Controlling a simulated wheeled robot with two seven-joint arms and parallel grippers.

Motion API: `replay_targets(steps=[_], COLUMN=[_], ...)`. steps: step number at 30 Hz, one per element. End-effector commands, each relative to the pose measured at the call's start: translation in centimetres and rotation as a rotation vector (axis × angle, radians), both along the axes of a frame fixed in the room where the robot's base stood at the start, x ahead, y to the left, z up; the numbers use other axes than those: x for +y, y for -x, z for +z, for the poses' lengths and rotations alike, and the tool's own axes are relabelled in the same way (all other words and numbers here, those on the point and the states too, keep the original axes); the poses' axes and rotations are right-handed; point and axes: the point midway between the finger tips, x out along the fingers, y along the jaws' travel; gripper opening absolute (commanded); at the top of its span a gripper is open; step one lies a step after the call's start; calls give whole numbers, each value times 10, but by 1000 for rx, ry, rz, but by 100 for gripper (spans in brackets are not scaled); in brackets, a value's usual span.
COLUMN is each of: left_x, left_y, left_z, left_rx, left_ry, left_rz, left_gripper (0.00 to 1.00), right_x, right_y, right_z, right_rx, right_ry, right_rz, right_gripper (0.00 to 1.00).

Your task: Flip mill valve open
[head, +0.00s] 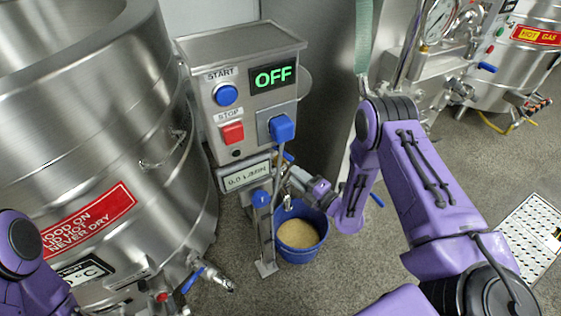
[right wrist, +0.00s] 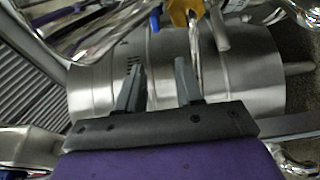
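The mill's control box (head: 240,85) stands in the middle of the head view, its display reading OFF. Below it is a flow readout (head: 245,177) showing 0.0 L/MIN. A small blue handle (head: 288,157) shows just right of the readout; I take it for the mill valve, but cannot tell its position. My right gripper (head: 290,186) is beside the post below the box. In the right wrist view its two fingers (right wrist: 158,88) are apart with nothing held, in front of a steel cylinder (right wrist: 230,65). Only part of my left arm shows; its gripper is out of frame.
A blue bucket (head: 318,247) of grain sits on the floor under my right gripper. A large steel vat (head: 90,130) fills the left, with a blue-handled tap (head: 192,280) low down. A blue-topped post (head: 264,235) stands close left of the gripper. Floor at right is mostly clear.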

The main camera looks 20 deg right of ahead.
Motion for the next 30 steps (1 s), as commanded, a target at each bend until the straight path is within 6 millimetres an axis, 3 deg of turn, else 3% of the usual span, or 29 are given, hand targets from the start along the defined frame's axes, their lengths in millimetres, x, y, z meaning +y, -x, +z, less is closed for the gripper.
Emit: replay_targets(steps=[1, 7, 15, 24, 30], left_x=[0, 0, 0, 0, 0], left_y=[0, 0, 0, 0, 0], left_z=[2, 5, 10, 15, 15], left_rx=[0, 0, 0, 0, 0], left_ry=[0, 0, 0, 0, 0], left_rz=[0, 0, 0, 0, 0], left_gripper=[43, 43, 43, 43, 43], right_x=[9, 39, 73, 78, 74], right_y=[-10, -18, -8, 19, 27], right_z=[14, 51, 99, 125, 129], right_rx=[-39, -119, -154, -55, -5], right_ry=[-17, -71, -95, -26, 4], right_rz=[63, 327, 779, 1202, 1305], right_gripper=[36, 36, 36, 36, 36])
